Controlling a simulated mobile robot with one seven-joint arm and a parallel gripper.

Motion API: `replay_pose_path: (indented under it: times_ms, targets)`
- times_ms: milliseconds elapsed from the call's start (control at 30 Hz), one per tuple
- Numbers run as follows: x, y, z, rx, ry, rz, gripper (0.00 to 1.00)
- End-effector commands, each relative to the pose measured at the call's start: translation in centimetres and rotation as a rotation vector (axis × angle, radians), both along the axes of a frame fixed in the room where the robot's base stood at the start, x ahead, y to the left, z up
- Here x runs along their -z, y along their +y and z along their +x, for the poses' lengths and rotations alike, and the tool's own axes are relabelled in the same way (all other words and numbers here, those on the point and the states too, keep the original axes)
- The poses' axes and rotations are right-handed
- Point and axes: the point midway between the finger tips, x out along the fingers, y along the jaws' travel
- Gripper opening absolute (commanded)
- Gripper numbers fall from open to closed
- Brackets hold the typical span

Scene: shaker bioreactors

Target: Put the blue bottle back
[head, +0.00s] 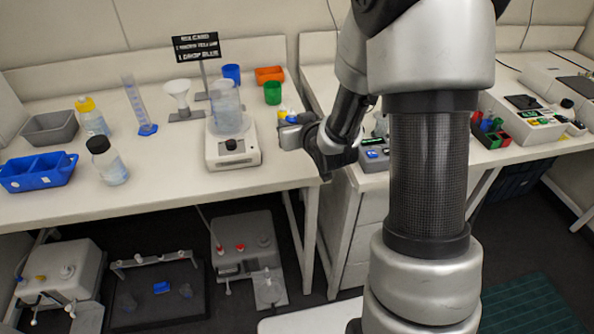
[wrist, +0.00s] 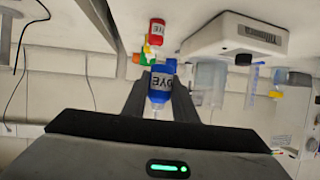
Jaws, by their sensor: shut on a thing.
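The blue bottle (wrist: 159,84), labelled DYE, is between the two fingers of my gripper (wrist: 160,92) in the wrist view, which looks upside down. My gripper is shut on it. In the head view my gripper (head: 291,136) is at the right end of the left bench, just right of the white stirrer. A bit of blue (head: 292,118) shows there, mostly hidden by the gripper. A red DYE bottle (wrist: 157,32) and small yellow and green pieces (wrist: 149,51) are just beyond the held bottle in the wrist view. I cannot tell whether the blue bottle touches the bench.
The white stirrer (head: 232,152) with a beaker (head: 226,108) stands close left of my gripper. A green cup (head: 272,93), a blue cup (head: 232,74) and an orange tray (head: 269,75) are behind. The bench front between the blue tray (head: 40,171) and stirrer is partly clear.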

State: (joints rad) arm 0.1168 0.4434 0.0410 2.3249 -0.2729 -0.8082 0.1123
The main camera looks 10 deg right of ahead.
Motion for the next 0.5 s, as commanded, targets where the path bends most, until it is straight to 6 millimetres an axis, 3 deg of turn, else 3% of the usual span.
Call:
replay_pose_path:
  times_ms: [133, 333, 500]
  targets:
    - [0.9, -0.5, 1.2, -0.023, -0.005, -0.019, 0.08]
    - [4.3, -0.4, 1.2, -0.028, 0.001, -0.021, 0.08]
    - [5.9, -0.5, 1.3, -0.026, -0.004, -0.023, 0.08]
